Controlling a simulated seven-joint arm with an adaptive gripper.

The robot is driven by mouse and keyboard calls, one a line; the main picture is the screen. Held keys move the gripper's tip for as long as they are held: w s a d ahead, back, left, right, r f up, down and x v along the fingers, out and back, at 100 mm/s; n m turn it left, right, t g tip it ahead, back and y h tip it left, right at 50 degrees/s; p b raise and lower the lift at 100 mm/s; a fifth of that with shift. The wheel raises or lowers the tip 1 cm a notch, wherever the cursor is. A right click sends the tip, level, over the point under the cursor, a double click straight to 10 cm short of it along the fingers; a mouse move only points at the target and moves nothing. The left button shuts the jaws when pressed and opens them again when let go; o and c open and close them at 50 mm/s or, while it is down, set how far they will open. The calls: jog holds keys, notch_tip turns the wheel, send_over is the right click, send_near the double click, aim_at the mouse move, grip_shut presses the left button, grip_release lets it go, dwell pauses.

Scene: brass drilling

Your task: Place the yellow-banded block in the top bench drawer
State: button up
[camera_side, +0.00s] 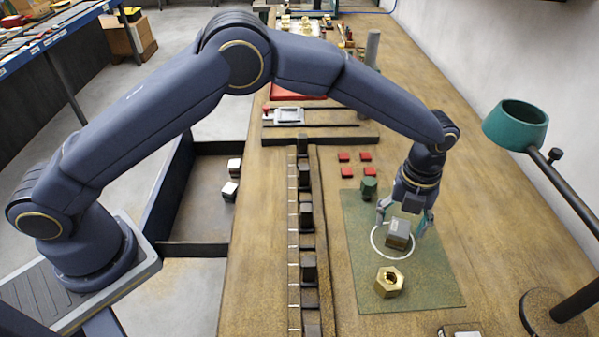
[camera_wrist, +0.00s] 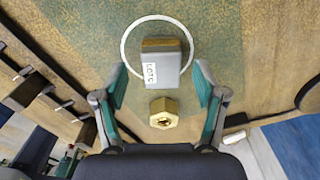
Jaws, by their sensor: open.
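A grey block (camera_side: 398,232) with a dull yellow-brown band sits on the green mat inside a white ring. In the wrist view the block (camera_wrist: 160,66) shows a white label and the band at its far end. My gripper (camera_side: 402,218) is open just above the block. In the wrist view its teal fingers (camera_wrist: 161,70) stand apart on either side of the block, with gaps showing. An open bench drawer (camera_side: 208,208) juts out at the bench's left side, with two dark, white-topped blocks inside.
A brass hex nut (camera_side: 389,282) lies on the mat (camera_side: 432,285) close to the block. A green knob-like piece (camera_side: 368,187) and several red squares are behind. A slotted rail (camera_side: 307,230) with dark blocks runs between mat and drawer. A lamp (camera_side: 515,125) stands right.

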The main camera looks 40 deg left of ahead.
aim_at(401, 227)
notch_tip(401, 227, down, 3)
jog(key=shift+d+f, duration=0.1)
jog(key=shift+f, duration=0.1)
grip_shut()
dwell(0.5)
jog(key=shift+r, duration=0.1)
